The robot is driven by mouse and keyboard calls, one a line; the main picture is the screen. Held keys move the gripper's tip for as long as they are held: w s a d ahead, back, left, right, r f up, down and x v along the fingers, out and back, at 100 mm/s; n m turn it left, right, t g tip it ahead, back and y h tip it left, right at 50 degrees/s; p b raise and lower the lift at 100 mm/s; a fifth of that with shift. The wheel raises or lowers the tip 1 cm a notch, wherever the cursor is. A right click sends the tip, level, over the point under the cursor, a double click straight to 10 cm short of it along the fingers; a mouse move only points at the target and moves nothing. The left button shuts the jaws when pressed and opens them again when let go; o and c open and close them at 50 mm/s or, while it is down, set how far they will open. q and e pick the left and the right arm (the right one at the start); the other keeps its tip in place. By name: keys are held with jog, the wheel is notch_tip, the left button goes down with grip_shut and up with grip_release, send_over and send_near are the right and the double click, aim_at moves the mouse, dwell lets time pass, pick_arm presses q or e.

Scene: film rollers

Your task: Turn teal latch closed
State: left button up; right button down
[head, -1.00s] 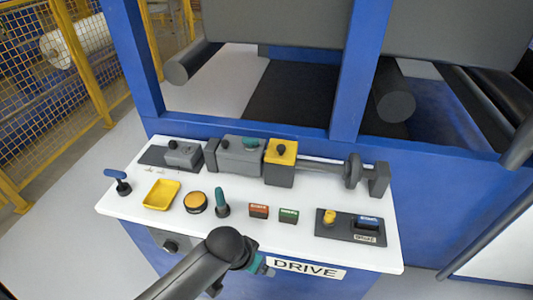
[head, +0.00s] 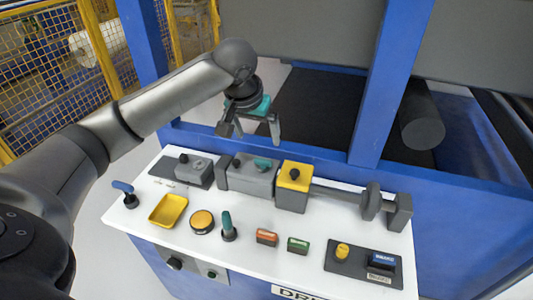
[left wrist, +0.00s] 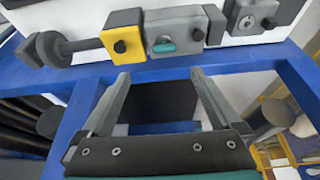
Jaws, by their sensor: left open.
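The teal latch (head: 263,163) is a small oval knob on top of a grey housing (head: 250,180) at the back of the white console. It also shows in the left wrist view (left wrist: 164,48), lying roughly lengthwise along the housing. My left gripper (head: 250,140) is open and empty, above and behind the housing, with its fingers pointing down. In the left wrist view its two fingers (left wrist: 160,78) are wide apart, and the latch lies beyond their tips, apart from them. My right gripper is in neither view.
A yellow block with a black knob (head: 294,175) adjoins the housing on the right, then a shaft with a disc (head: 371,200). A grey key box (head: 196,170) stands on the left. A teal lever (head: 228,226) stands in front. A blue post (head: 385,85) rises behind.

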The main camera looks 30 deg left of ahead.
aim_at(263, 159)
pick_arm(q)
jog(key=b+x, duration=0.1)
jog(key=x, duration=0.3)
jog(key=b+x, duration=0.1)
jog(key=x, duration=0.4)
jog(key=a+b+x, duration=0.1)
jog(key=x, duration=0.4)
jog(key=shift+w, duration=0.3)
